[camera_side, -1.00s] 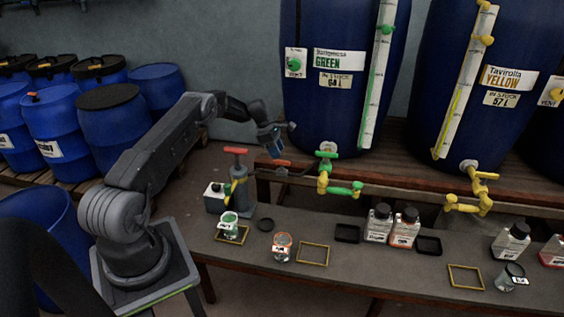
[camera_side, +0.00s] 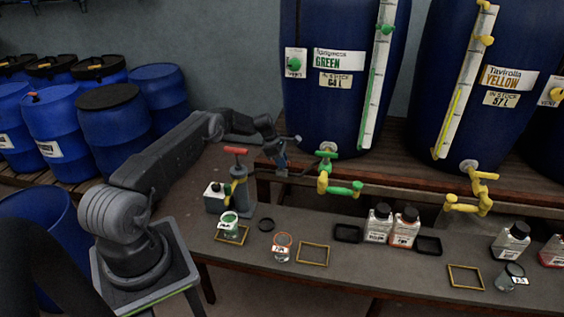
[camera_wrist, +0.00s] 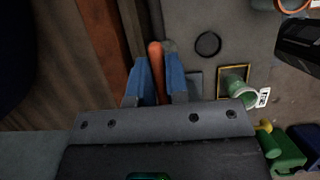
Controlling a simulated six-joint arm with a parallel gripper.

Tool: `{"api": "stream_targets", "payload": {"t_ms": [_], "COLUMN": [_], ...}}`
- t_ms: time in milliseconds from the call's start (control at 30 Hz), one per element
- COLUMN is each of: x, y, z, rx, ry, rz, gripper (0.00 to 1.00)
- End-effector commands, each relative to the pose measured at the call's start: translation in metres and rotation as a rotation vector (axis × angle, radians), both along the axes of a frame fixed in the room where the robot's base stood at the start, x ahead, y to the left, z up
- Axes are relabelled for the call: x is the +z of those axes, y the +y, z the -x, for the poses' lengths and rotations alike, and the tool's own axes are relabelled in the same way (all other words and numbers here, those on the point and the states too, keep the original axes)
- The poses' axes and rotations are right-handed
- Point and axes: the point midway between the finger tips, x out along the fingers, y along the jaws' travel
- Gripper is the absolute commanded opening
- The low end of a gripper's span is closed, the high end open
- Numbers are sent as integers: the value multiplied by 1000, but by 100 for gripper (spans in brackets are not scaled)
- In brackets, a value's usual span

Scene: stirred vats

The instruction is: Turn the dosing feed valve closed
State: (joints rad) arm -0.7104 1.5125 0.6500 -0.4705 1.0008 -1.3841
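An orange lever, which I take for the dosing feed valve's handle, shows in the wrist view (camera_wrist: 155,66). It lies lengthwise between the two blue fingers of my gripper (camera_wrist: 157,82), with little or no gap at its sides. Whether the fingers press on it I cannot tell. In the side view my gripper (camera_side: 281,160) is down at the lever's place, by the edge of the wooden shelf, and hides most of the lever. The valve body and pipe are mostly hidden there too.
Left of my gripper stands a grey pump (camera_side: 238,190) with a red T-handle. The green vat's tap (camera_side: 327,180) is close on the right. A green-rimmed jar (camera_side: 229,223) and an orange-rimmed jar (camera_side: 281,247) stand on the lower bench.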

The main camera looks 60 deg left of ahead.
Motion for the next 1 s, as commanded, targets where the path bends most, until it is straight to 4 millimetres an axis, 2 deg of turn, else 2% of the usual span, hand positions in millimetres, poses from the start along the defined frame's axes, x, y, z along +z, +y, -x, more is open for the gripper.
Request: {"api": "stream_targets", "payload": {"t_ms": [33, 133, 367, 700, 967, 1000], "x": [0, 0, 0, 0, 1, 1], "y": [0, 0, 0, 0, 0, 0], "z": [0, 0, 0, 0, 0, 0], "rx": [0, 0, -17, -132, -133, -133], "ry": [1, 1, 1, 0, 0, 0], "rz": [1, 1, 1, 0, 0, 0], "gripper": [10, 0, 0, 0, 0, 17]}}
